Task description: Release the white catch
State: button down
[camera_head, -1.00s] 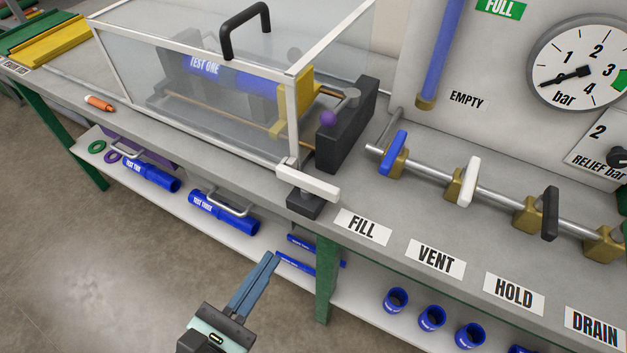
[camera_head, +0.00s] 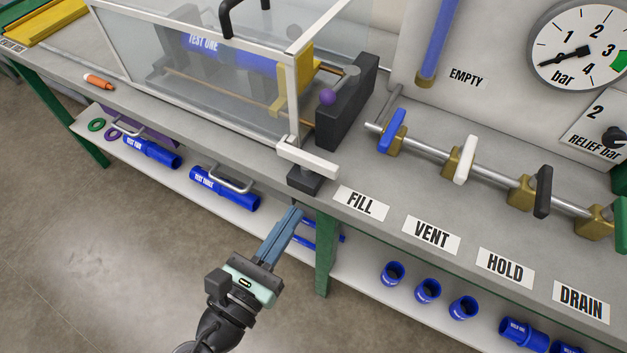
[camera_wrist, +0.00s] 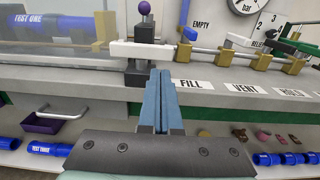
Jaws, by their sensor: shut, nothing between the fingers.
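The white catch (camera_head: 308,157) is a white bar on a dark block at the front lower corner of the clear guard box (camera_head: 190,60). In the wrist view the white catch (camera_wrist: 142,50) lies level, just beyond and left of my fingertips. My gripper (camera_head: 296,212) is shut and empty, in front of the bench edge and below the catch. In the wrist view my gripper (camera_wrist: 158,73) points towards the dark block (camera_wrist: 138,74) under the catch. The fingers look apart from the catch.
Blue (camera_head: 391,131), white (camera_head: 465,159) and black (camera_head: 543,191) valve levers stand to the right. A purple knob (camera_head: 327,97) is behind the catch. Blue pipe pieces (camera_head: 225,188) lie on the lower shelf.

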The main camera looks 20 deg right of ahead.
aim_at(322, 171)
jog(key=x, duration=0.8)
